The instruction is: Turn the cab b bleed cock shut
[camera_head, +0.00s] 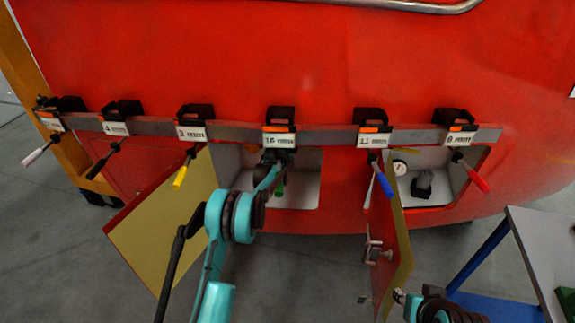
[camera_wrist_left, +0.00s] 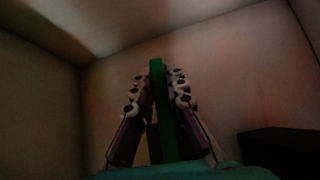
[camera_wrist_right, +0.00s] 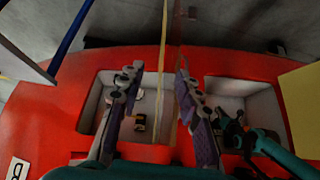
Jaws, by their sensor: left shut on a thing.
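A row of levers hangs from a grey rail on the red nosecone. They have white, black, yellow, green, blue and red handles under numbered tags. No tag legibly names the cab b bleed cock. My left gripper (camera_head: 277,178) reaches into the recess under the tag reading 16 (camera_head: 278,140). In the left wrist view it is shut on the green handle (camera_wrist_left: 157,95), which stands between its fingers; the green handle (camera_head: 280,189) is partly hidden in the head view. My right gripper (camera_wrist_right: 157,80) is open, fingers wide apart, with a door's edge seen between them.
A yellow-faced door (camera_head: 160,220) stands open left of the middle recess. Another open door (camera_head: 392,235) stands beside my right gripper. The right recess (camera_head: 430,195) holds a gauge and a dark fitting. A table (camera_head: 540,250) stands at the right.

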